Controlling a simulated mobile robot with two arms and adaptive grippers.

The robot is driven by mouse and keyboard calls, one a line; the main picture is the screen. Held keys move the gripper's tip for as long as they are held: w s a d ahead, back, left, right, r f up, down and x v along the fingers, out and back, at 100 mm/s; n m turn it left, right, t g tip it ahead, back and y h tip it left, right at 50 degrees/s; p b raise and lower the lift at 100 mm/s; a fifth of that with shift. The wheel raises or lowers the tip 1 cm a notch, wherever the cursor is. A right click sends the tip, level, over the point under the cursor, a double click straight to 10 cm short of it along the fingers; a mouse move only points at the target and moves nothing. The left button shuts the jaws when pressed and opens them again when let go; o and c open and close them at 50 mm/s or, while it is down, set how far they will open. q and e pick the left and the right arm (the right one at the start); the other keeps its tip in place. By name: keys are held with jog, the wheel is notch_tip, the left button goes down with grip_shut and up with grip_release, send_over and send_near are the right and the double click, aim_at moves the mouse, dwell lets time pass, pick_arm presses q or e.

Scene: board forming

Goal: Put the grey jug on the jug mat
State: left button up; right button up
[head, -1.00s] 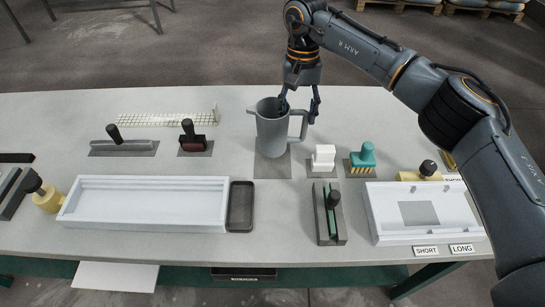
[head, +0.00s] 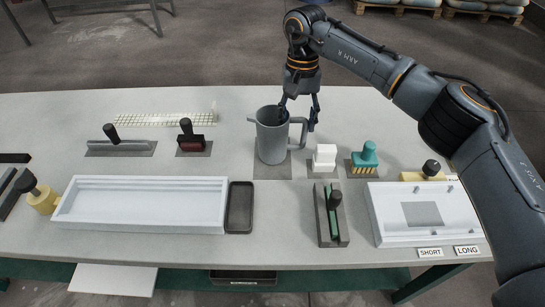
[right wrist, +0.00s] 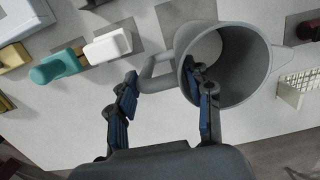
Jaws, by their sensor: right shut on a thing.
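The grey jug (head: 272,138) stands upright over the grey jug mat (head: 272,173) in the middle of the table, its handle to the right. The mat's front part shows below the jug; the rest is hidden. The jug's base looks on or very close to the mat; I cannot tell whether it touches. My right gripper (head: 298,112) is shut on the jug at its handle side. In the right wrist view, one finger is inside the jug's mouth (right wrist: 232,62) and the other is outside, beyond the handle. My left gripper is not in view.
A white block (head: 324,154) and a teal brush (head: 364,158) stand close right of the jug. A dark red handled tool (head: 191,142) is to its left. A white tray (head: 140,222) and a black tray (head: 240,225) lie in front. A white grid strip (head: 160,119) lies behind left.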

jog(key=shift+f, duration=0.35)
dwell(0.4)
jog(key=o, duration=1.6)
jog(key=o, duration=0.3)
